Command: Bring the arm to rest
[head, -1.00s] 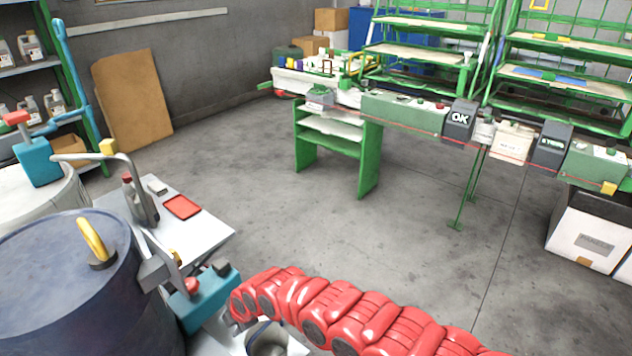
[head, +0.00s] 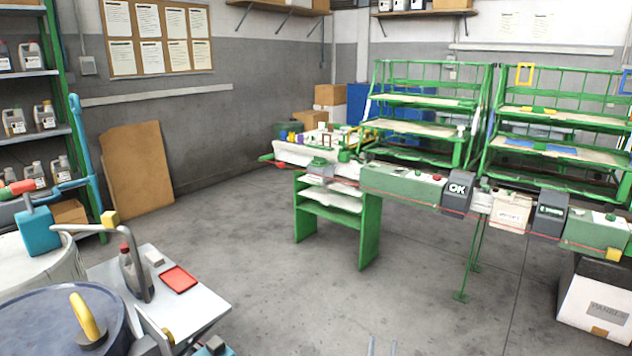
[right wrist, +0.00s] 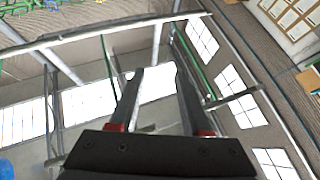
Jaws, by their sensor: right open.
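My right gripper shows only as two thin grey fingertips (head: 382,346) at the bottom edge of the head view, apart from each other. In the right wrist view, its two dark fingers (right wrist: 160,78) with red marks at their bases stand apart, with nothing between them. Behind them are bright windows (right wrist: 90,102) and roof beams, so this gripper points upward. My left gripper is in neither view.
A dark blue drum (head: 45,315) and a white table (head: 205,302) with a red tray (head: 179,279) and bottle (head: 135,275) stand at the lower left. A green workbench (head: 370,235) and racks (head: 430,100) stand beyond. The middle floor (head: 270,275) is clear.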

